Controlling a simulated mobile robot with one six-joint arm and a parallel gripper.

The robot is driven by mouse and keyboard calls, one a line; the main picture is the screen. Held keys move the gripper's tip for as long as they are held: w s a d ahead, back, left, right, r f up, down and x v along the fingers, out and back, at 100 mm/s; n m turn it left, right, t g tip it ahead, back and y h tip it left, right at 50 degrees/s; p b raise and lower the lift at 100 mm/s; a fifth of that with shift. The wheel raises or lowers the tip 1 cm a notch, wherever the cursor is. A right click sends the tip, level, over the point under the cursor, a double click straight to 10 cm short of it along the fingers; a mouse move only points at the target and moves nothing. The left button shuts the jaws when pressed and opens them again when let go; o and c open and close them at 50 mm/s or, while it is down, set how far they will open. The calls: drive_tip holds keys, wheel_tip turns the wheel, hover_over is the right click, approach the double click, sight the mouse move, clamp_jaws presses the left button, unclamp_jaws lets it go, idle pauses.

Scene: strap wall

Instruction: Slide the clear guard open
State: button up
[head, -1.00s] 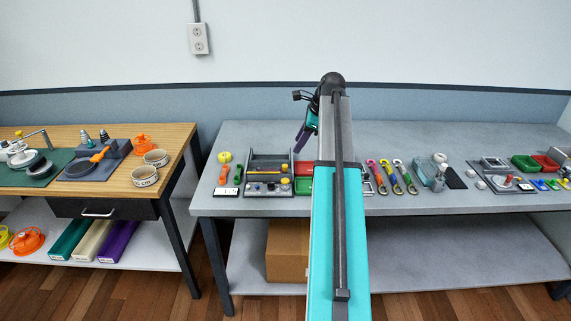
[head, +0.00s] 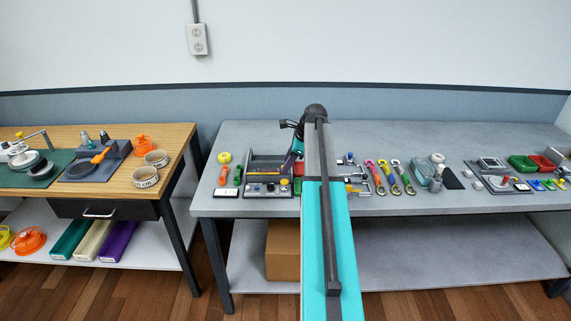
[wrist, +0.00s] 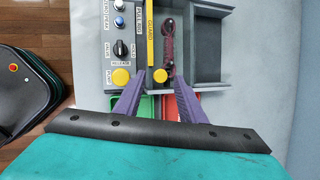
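The grey control unit (head: 252,193) stands on the grey bench; the wrist view shows its panel (wrist: 110,58) from above. A yellow strip (wrist: 151,38) marked GUARD runs along the panel's edge, beside a dark recessed tray. A round yellow knob (wrist: 160,75) sits at the strip's near end. The clear guard's pane itself is hard to make out. My gripper (wrist: 160,79) is open and empty, its purple fingertips on either side of that knob in the picture. I cannot tell their height above it. In the head view my gripper (head: 291,162) is over the unit's right part, partly hidden by my arm.
Another yellow button (wrist: 121,76), a black selector (wrist: 121,48) and a blue button (wrist: 118,21) lie on the panel. A dark red strap-like piece (wrist: 168,45) lies in the tray. Green (wrist: 145,104) and red (wrist: 181,105) bins adjoin the unit. Hooked straps (head: 381,178) are to the right.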

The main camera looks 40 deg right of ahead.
drive_tip(key=shift+x, duration=1)
clamp_jaws()
